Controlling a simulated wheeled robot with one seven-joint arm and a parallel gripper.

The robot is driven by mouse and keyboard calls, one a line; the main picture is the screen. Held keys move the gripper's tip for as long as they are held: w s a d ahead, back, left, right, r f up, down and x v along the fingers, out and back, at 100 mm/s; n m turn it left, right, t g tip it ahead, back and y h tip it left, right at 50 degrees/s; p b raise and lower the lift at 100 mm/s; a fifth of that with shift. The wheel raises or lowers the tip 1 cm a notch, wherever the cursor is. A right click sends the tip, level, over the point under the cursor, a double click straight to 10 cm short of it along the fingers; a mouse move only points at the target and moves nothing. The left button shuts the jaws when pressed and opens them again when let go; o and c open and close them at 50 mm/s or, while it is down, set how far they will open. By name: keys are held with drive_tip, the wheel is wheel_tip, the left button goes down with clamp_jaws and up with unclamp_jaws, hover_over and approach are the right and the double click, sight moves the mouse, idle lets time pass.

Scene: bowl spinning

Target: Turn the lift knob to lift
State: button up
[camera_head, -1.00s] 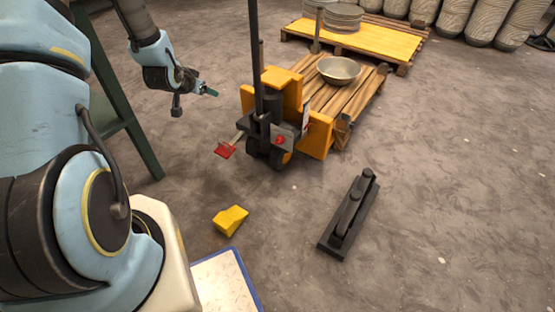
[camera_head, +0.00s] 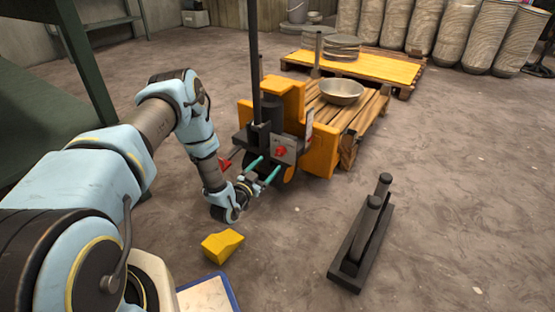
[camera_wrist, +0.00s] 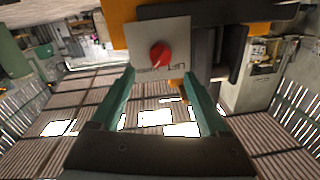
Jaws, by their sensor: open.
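The lift knob (camera_head: 281,152) is red and sits on a grey plate (camera_head: 287,146) on the front of the yellow and black pallet lifter (camera_head: 320,140). In the wrist view the red knob (camera_wrist: 160,55) lies ahead of the jaws, on a pale plate with lettering (camera_wrist: 178,78) that appears upside down. My gripper (camera_head: 265,167) is open, its two green fingers pointing at the plate. In the wrist view my gripper (camera_wrist: 162,90) has the knob between its finger lines, beyond the tips. The fingers look apart from the knob.
A metal bowl (camera_head: 341,92) rests on a wooden pallet behind the lifter. A red pedal (camera_head: 226,163) is at the lifter's left. A yellow block (camera_head: 222,246) and a black stand (camera_head: 362,238) are on the floor. A dark green frame (camera_head: 88,60) stands left.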

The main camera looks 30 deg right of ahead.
sight(278, 155)
drive_tip(key=b+x, duration=0.2)
drive_tip(key=x, duration=0.5)
drive_tip(key=shift+w+d, duration=0.2)
drive_tip(key=shift+d, duration=0.1)
clamp_jaws()
